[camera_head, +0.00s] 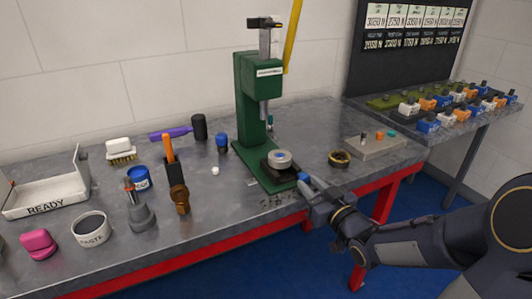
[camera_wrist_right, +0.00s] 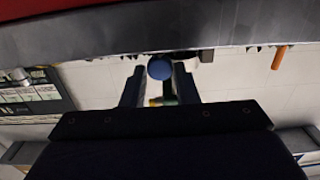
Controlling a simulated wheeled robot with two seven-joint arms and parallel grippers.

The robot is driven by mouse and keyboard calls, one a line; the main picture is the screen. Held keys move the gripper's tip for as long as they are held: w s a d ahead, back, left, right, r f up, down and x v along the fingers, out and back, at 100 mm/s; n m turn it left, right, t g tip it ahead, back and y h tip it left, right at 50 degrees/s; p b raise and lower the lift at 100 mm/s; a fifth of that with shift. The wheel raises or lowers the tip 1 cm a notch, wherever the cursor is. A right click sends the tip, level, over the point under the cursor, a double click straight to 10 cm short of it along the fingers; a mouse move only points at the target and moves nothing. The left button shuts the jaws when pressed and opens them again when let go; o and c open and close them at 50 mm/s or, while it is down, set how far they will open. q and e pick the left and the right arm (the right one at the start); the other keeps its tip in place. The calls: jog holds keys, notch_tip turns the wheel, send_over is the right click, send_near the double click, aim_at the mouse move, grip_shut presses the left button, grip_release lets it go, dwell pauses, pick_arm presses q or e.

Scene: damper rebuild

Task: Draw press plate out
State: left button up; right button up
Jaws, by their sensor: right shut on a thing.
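The green arbor press (camera_head: 251,115) stands on the bench, its ram above a round silver part (camera_head: 279,157). The silver part sits on a dark plate (camera_head: 284,174), which lies on the press base. A blue knob (camera_head: 303,177) is at the plate's front right side. My right gripper (camera_head: 306,184) comes in from the lower right and is shut on the blue knob. In the right wrist view the blue knob (camera_wrist_right: 160,68) sits between the two fingers. The plate itself is mostly hidden there. My left gripper is in neither view.
A brass ring (camera_head: 340,158) and a grey block with small parts (camera_head: 374,144) lie right of the press. A wooden-brown item (camera_head: 180,199), the paste cup (camera_head: 90,229) and the READY tray (camera_head: 44,197) stand left. The bench front edge lies under my right wrist.

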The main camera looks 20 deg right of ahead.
jog(key=shift+s+d, duration=0.15)
jog(key=shift+s, duration=0.65)
jog(key=o, duration=0.8)
jog(key=shift+o, duration=0.2)
jog(key=shift+s, duration=0.1)
jog(key=s+p, duration=0.1)
jog(key=s, duration=0.5)
jog(key=shift+s+d, duration=0.2)
jog(key=shift+s, duration=0.2)
